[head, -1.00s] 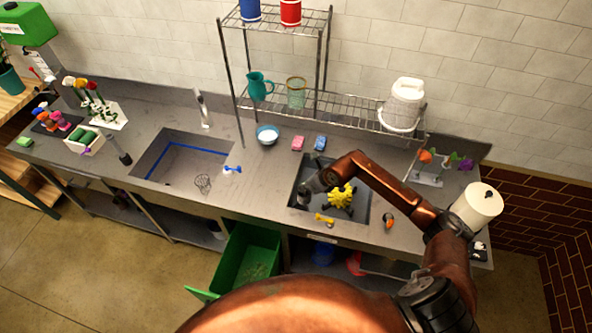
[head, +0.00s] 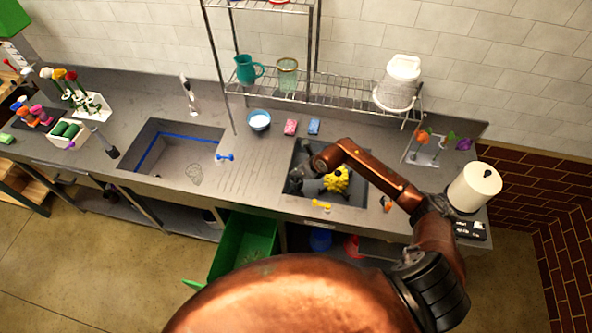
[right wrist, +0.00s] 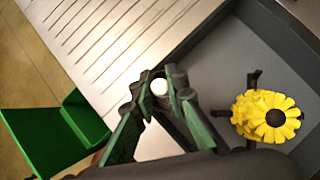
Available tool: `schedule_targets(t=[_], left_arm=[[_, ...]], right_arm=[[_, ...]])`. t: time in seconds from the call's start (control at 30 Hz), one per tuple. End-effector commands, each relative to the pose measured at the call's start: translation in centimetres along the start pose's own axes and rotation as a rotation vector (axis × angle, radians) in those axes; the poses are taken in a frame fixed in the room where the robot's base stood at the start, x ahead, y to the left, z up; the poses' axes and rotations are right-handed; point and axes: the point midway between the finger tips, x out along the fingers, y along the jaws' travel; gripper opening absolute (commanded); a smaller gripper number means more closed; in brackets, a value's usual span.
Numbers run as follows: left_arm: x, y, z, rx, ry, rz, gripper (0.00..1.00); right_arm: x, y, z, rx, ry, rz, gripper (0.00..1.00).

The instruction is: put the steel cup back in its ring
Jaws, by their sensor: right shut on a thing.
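My right gripper (head: 298,178) is over the left part of the grey recessed basin (head: 348,199) in the counter. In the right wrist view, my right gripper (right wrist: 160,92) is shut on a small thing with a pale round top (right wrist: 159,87). Most of it is hidden between the fingers, so I cannot tell for sure that it is the steel cup. A yellow flower (head: 337,180) is in the basin, right of the gripper; it also shows in the right wrist view (right wrist: 267,116). I cannot make out the cup's ring. My left gripper is not in view.
A large sink (head: 170,160) lies to the left, with ribbed counter (head: 250,165) between. A wire rack (head: 345,97) stands behind, holding a white jug (head: 400,75). A paper roll (head: 474,187) stands right of my arm. A green bin (head: 243,245) is below the counter.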

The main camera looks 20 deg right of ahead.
Motion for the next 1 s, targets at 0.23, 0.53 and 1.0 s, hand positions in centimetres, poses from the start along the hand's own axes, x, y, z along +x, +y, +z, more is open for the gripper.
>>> schedule_targets(t=[0.23,0.53,1.0], left_arm=[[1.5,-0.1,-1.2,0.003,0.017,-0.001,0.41],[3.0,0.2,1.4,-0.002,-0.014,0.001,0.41],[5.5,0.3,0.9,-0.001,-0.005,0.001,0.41]], right_arm=[[1.8,0.0,-1.1,0.0,-0.002,0.0,0.0],[3.7,0.0,-2.4,0.0,-0.001,-0.001,0.0],[6.7,0.0,-4.4,-0.001,-0.001,0.0,0.0]])
